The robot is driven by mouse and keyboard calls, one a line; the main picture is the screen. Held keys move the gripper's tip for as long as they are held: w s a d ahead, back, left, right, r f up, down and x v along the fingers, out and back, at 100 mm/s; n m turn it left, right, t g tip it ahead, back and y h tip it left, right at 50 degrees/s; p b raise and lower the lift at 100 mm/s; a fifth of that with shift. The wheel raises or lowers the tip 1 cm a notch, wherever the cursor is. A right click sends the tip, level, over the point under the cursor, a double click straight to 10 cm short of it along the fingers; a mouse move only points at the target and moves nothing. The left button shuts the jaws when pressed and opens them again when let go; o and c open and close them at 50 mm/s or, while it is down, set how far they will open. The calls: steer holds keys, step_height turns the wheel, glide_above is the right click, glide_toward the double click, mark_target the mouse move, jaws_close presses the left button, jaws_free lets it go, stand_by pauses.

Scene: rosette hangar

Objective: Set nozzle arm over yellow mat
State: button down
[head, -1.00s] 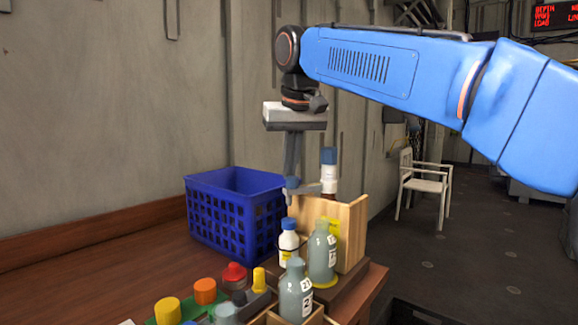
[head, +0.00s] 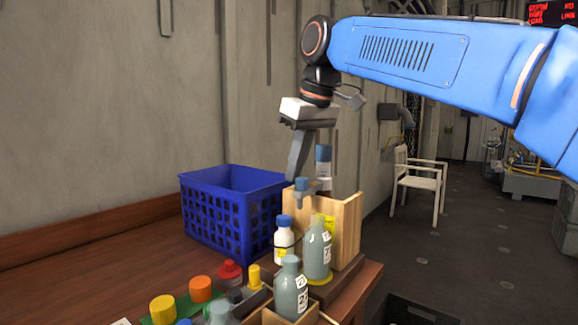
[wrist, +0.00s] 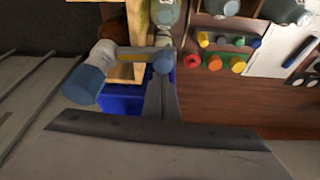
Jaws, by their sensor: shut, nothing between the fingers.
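The nozzle arm (head: 312,185) is a short grey bar with a blue nozzle end, fixed to a tall blue-capped bottle (head: 324,170) by a wooden box. In the wrist view the nozzle arm (wrist: 136,52) reaches right from the blue cap (wrist: 84,84). A yellow round mat (head: 320,281) shows partly under a grey bottle (head: 318,252). My gripper (head: 294,175) is shut and empty, tilted, with its tips beside the nozzle end. In the wrist view my gripper (wrist: 162,85) looks very close to the nozzle; I cannot tell whether they touch.
A blue crate (head: 225,210) stands left of the wooden box (head: 346,225). A white blue-capped bottle (head: 284,243) and another grey bottle (head: 291,289) stand in front. Several coloured caps, including a yellow one (head: 163,309), lie at front left. The table's left part is clear.

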steer(key=shift+s+d+n, duration=0.45)
steer(key=shift+d+n, duration=0.15)
steer(key=shift+n, duration=0.2)
steer(key=shift+s+d, duration=0.6)
steer(key=shift+d, duration=0.4)
step_height(320, 180, up, 9)
glide_above(307, 179)
steer(key=s+d+f+m+t, duration=0.1)
steer(key=s+d+f+m, duration=0.25)
steer(key=d+f, duration=0.4)
steer(key=s+d+f+m, duration=0.2)
steer(key=s+d+f, duration=0.3)
steer(key=f, duration=0.4)
steer(key=s+d+f+m+h, duration=0.1)
steer(key=s+d+f, duration=0.2)
steer(key=f, duration=0.6)
steer(key=s+d+f+m+h, duration=0.1)
steer(key=s+d+f, duration=0.3)
steer(key=f, duration=0.5)
steer(key=s+d+f+m+t, duration=0.1)
steer(key=s+d+f+m, duration=0.2)
steer(key=s+f, duration=0.3)
step_height(307, 179, down, 4)
steer(key=shift+d+r+h, duration=0.1)
steer(key=shift+d+h, duration=0.3)
steer(key=shift+d, duration=0.05)
